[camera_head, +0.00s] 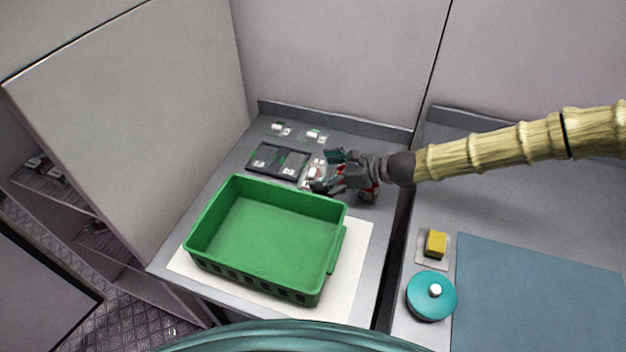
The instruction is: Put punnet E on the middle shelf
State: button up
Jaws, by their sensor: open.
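My gripper (328,172) is open above the grey counter, behind the green crate's right back corner. A small clear punnet with red and white in it (314,173) sits at or between its fingertips; whether they touch it I cannot tell. Another punnet with red in it (368,193) is partly hidden under my gripper's wrist. Two more small punnets (280,129) (313,136) stand at the back of the counter. No letter is readable, so I cannot tell which is punnet E. A shelf unit (60,192) at the left holds punnets on its upper board; the large grey panel partly hides it.
A green crate (337,233), empty, stands on a white mat (355,262). A black tray (278,160) lies behind it. At the right are a yellow block (436,243), a teal lidded pot (431,296) and a blue mat (540,290). The counter's back right is clear.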

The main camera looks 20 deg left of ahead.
aim_at(315, 172)
jog(key=shift+p+x, duration=0.3)
jog(key=shift+x, duration=1.25)
jog(key=shift+r, duration=0.1)
jog(key=c, duration=0.9)
